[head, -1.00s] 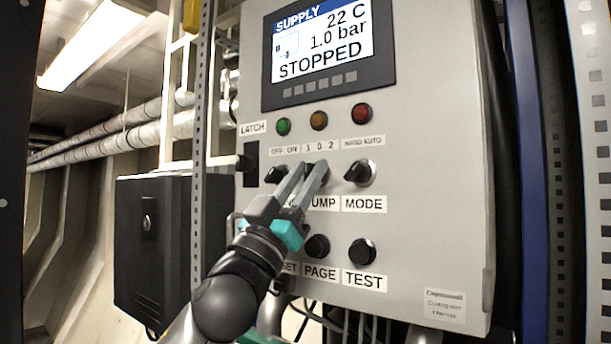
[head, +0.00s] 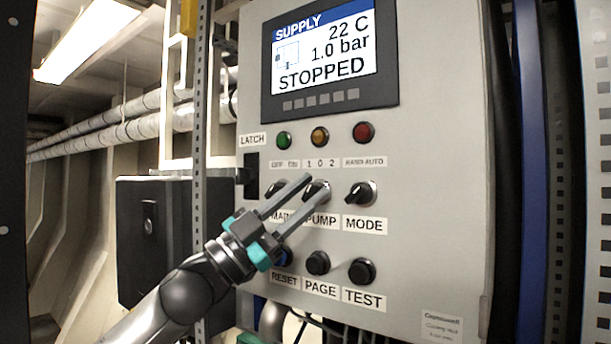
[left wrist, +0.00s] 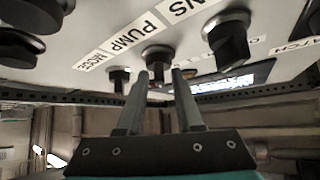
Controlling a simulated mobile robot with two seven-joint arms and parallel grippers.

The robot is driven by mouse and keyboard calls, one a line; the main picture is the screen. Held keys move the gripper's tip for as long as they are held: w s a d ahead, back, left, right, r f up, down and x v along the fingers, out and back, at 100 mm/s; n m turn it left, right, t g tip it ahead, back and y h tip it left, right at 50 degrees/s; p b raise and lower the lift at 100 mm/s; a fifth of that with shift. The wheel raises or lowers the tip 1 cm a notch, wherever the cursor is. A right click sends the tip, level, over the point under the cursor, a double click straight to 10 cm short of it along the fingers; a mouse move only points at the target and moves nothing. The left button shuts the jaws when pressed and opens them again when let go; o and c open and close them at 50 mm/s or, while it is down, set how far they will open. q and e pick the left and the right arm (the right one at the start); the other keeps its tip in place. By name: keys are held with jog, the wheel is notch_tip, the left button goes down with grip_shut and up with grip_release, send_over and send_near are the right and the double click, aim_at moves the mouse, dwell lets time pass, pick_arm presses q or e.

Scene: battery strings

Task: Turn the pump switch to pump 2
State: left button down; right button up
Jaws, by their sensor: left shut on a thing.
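The pump switch (head: 316,192) is a black knob above the PUMP label on the grey control panel, with positions 1 0 2 printed above it. My left gripper (head: 315,183) reaches in from the lower left with its two grey fingers on either side of this knob, shut on it. In the left wrist view the fingertips (left wrist: 160,73) stand at the sides of the pump knob (left wrist: 158,55). The fingers partly hide the knob, so I cannot tell its exact position. The screen (head: 325,55) reads STOPPED. My right gripper is not in view.
The mains switch (head: 275,188) is close on the left, partly behind a finger; the mode switch (head: 360,194) is on the right. Below are the reset, page (head: 317,262) and test (head: 362,271) buttons. A black box (head: 150,235) hangs at the left.

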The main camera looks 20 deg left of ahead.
pick_arm(q)
jog(key=m+g+p, duration=0.2)
jog(key=shift+r+m+h, duration=0.2)
jog(key=shift+m+h, duration=0.1)
jog(key=shift+m, duration=0.1)
jog(key=shift+f+m+g+p, duration=0.15)
jog(key=shift+m+g+p, duration=0.35)
jog(key=shift+m+g, duration=0.1)
jog(key=c, duration=0.9)
grip_release()
jog(key=b+v, duration=0.8)
jog(key=v, duration=0.7)
jog(key=shift+a+f, duration=0.15)
jog(key=shift+a, duration=0.05)
